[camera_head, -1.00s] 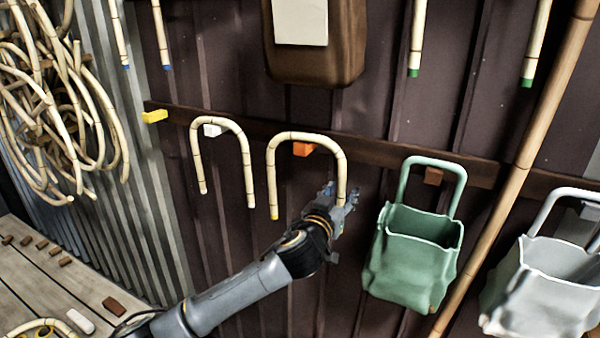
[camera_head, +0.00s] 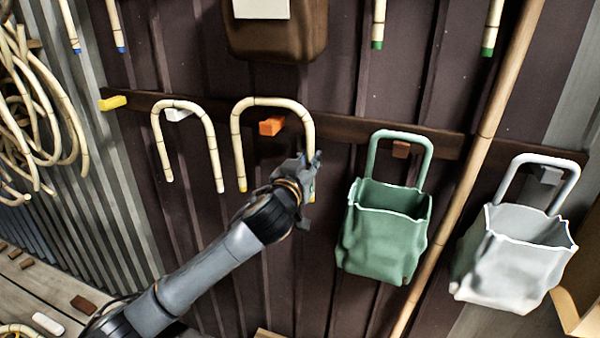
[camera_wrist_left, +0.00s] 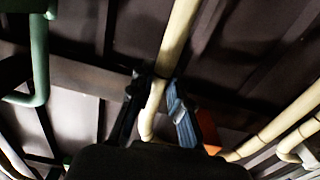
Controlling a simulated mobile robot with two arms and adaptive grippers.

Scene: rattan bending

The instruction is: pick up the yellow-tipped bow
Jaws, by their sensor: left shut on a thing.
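The yellow-tipped bow (camera_head: 237,150) is a pale rattan arch with its ends pointing down. It stands in front of the wall rail, with its top slightly above the orange peg (camera_head: 272,125) and a small gap between them. My left gripper (camera_head: 308,165) is shut on the bow's right leg, a little above that leg's yellow tip. In the left wrist view the bow (camera_wrist_left: 177,35) passes between the two fingers of my left gripper (camera_wrist_left: 155,105). The orange peg (camera_wrist_left: 208,130) shows beside a finger there. My right gripper is not in view.
A second bow with pale tips (camera_head: 211,150) hangs close by on a white peg (camera_head: 178,114). A green bag (camera_head: 385,240) and a white bag (camera_head: 510,265) hang on the right. A long pole (camera_head: 470,170) leans between them. A yellow peg (camera_head: 112,102) is free.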

